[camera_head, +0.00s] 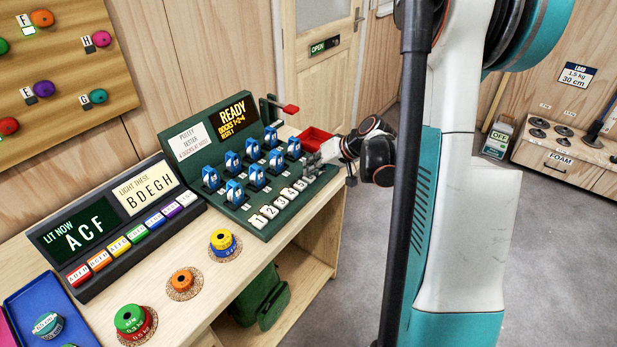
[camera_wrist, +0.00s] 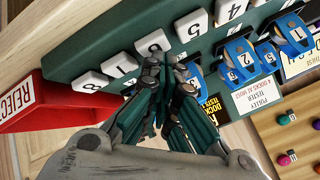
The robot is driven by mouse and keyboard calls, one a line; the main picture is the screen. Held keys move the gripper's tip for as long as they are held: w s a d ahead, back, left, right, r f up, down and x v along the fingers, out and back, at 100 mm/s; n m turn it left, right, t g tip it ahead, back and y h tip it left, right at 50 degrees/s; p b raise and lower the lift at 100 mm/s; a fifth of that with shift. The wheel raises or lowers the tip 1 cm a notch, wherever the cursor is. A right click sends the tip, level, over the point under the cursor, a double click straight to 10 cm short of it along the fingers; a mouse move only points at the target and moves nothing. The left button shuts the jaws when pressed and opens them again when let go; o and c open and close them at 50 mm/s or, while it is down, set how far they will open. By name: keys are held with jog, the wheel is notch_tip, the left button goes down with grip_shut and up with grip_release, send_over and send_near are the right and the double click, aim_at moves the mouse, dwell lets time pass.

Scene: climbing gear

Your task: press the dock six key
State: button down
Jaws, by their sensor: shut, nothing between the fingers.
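The dock six key (camera_wrist: 154,43) is a white key marked 6 in the slanted key row of the dark green pulley tester (camera_wrist: 120,40). My gripper (camera_wrist: 168,62) is shut and empty, with its fingertips right by the edge of the six key in the wrist view. I cannot tell whether they touch it. Neighbouring white keys include the five key (camera_wrist: 192,26) and a key marked 8 (camera_wrist: 88,81). In the head view my gripper (camera_head: 312,164) is at the right end of the tester's key row (camera_head: 268,212) and hides the keys there.
Blue pulleys (camera_head: 234,192) stand in docks behind the keys. A red reject tray (camera_head: 313,138) sits beside the tester's right end. A lit READY display (camera_head: 234,113) stands at the back. Colored discs (camera_head: 222,242) and a letter-key panel (camera_head: 120,238) lie on the left of the bench.

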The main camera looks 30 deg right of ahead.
dwell(0.3)
jog(key=shift+r+p, duration=0.6)
jog(key=shift+r, duration=0.3)
jog(key=shift+r, duration=0.1)
notch_tip(320, 180, up, 6)
jog(key=p, duration=0.4)
